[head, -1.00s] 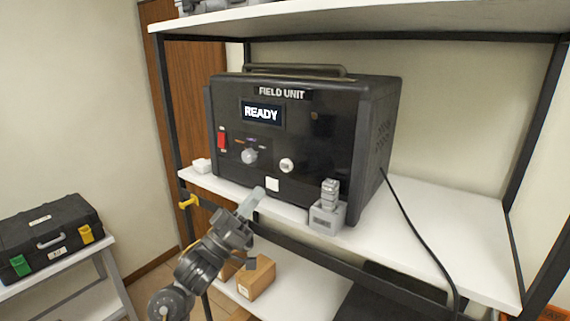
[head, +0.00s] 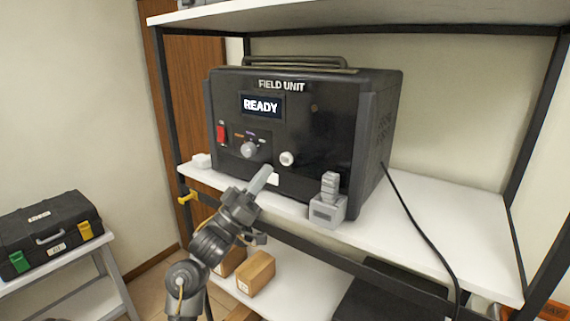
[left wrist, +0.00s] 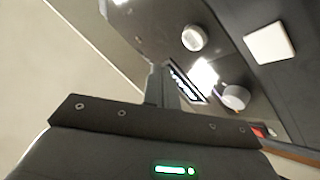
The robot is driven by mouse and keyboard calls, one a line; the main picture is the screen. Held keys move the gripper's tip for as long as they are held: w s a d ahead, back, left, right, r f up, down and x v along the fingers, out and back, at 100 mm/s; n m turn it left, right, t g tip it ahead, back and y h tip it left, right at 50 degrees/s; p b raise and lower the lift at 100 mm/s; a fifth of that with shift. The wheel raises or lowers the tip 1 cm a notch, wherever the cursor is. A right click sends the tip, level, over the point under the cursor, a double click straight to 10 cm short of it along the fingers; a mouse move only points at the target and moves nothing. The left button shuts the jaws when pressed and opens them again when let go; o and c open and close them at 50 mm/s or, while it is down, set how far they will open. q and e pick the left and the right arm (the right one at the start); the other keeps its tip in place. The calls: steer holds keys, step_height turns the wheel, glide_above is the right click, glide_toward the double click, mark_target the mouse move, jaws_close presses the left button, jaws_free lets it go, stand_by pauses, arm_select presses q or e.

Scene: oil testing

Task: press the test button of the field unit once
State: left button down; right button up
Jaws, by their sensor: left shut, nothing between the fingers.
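The field unit (head: 335,120) is a black box on the white shelf, its display (head: 262,105) reading READY. Its front has a red switch (head: 221,134), a knob (head: 249,150), a round pale button (head: 287,158) and a white square (head: 273,180); lettering on the button is too small to read. My left gripper (head: 262,177) is shut and empty, its tip in front of the lower panel, left of and below the round button, partly covering the square. Contact cannot be told. The left wrist view shows the round button (left wrist: 193,38) and the square (left wrist: 270,42). My right gripper is not in view.
A grey holder with a grey piece in it (head: 327,211) stands at the shelf's front edge, right of my gripper. A black cable (head: 420,235) runs down at the right. Cardboard boxes (head: 256,273) lie on the lower shelf. A black case (head: 50,235) stands at the left.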

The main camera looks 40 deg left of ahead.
mark_target(286, 155)
arm_select(q)
steer(key=w, duration=0.4)
stand_by(0.7)
stand_by(1.4)
steer(key=shift+w, duration=0.15)
steer(key=shift+w+a, duration=0.1)
steer(key=shift+w, duration=0.25)
steer(key=shift+w, duration=0.45)
stand_by(0.5)
steer(key=shift+s, duration=0.2)
steer(key=shift+s+p, duration=0.3)
steer(key=shift+s, duration=0.45)
